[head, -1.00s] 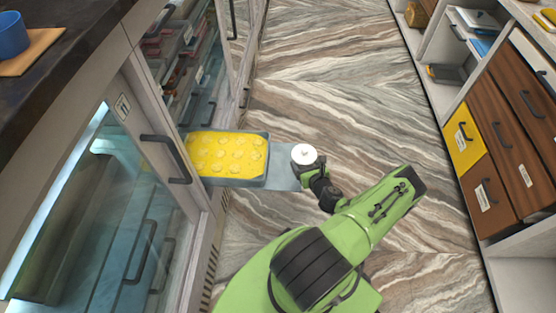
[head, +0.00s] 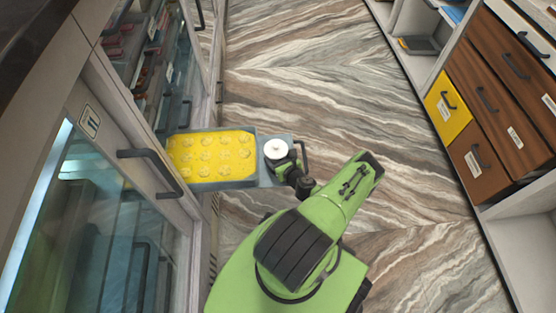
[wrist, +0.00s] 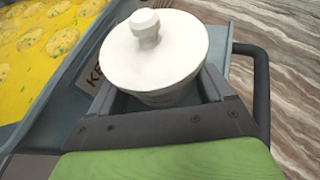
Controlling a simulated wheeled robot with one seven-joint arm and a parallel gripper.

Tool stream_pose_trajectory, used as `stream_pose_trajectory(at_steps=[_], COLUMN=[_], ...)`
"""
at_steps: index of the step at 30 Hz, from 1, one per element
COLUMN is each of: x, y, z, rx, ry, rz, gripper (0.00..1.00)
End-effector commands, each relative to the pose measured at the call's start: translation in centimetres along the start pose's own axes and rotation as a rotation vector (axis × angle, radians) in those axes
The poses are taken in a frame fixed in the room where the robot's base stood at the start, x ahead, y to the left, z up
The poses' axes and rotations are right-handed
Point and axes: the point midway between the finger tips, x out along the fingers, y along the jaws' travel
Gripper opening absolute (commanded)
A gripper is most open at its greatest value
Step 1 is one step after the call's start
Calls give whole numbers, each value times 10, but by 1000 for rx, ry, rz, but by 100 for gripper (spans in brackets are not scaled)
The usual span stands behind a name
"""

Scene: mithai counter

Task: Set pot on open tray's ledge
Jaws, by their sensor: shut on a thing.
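The pot (head: 276,149) is small and white with a knobbed lid. My gripper (head: 284,163) is shut on it and holds it upright over the grey-blue ledge at the right end of the open tray (head: 258,176). The pot also shows large in the wrist view (wrist: 155,60), between the gripper fingers (wrist: 158,100). The tray sticks out of the glass cabinet and holds yellow food with round pieces (head: 210,157). A label on the tray is partly hidden behind the pot. The pot's base is hidden, so I cannot tell whether it touches the ledge.
A dark handle (wrist: 262,95) rises at the ledge's outer end, close to the right of the pot. The cabinet door handle (head: 152,170) juts out at left. Brown drawers (head: 487,95) and a yellow one (head: 447,106) line the right. Marbled floor (head: 310,75) between is clear.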

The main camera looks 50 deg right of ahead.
Motion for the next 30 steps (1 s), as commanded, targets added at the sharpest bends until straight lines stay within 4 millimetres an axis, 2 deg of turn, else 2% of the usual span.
stream_pose_trajectory(at_steps=[8, 9, 13, 21, 25, 30], x=[1, 1, 1, -1, -27, -75], y=[-1, -1, -1, 0, -1, -1], z=[0, -1, -1, 3, 4, 5], rx=[0, -1, -1, 0, 4, 4], ry=[-3, -2, -2, -1, 2, 1], rz=[-1, -1, -1, 0, -2, -4], gripper=[41, 82, 100, 100, 100, 100])
